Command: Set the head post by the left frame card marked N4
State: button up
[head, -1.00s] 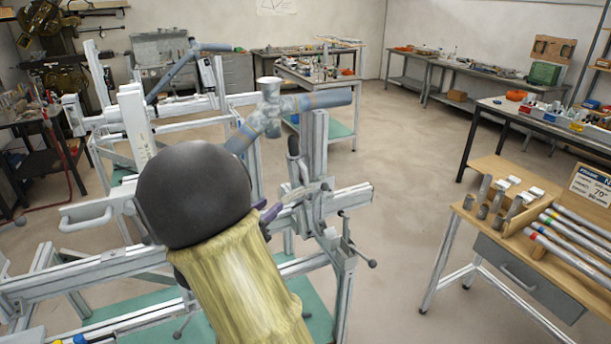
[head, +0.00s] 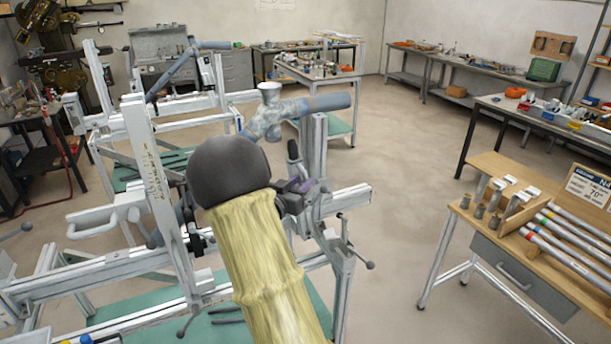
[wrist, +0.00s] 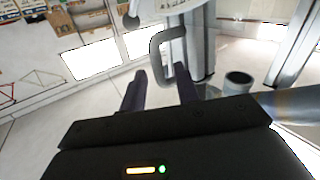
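The jig's head post (head: 314,150) is an upright silver column at the right end of the near frame. A blue-grey tube joint stands at its upper left. My gripper (head: 308,187) is in front of the post's lower part, its dark purple fingers partly hidden by my arm. In the wrist view my gripper (wrist: 160,88) is open, fingers apart, with nothing between the tips. A grey looped handle (wrist: 168,45) stands just beyond them, nearer the right finger; contact cannot be told.
The jig's long silver rails (head: 100,272) and a clamp lever (head: 345,240) surround my arm. The wooden bench (head: 500,160) at the right holds several tubes with coloured ends. Open floor (head: 405,190) lies between jig and bench.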

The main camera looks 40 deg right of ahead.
jog(key=shift+x, duration=1.4)
jog(key=shift+s, duration=0.1)
grip_shut()
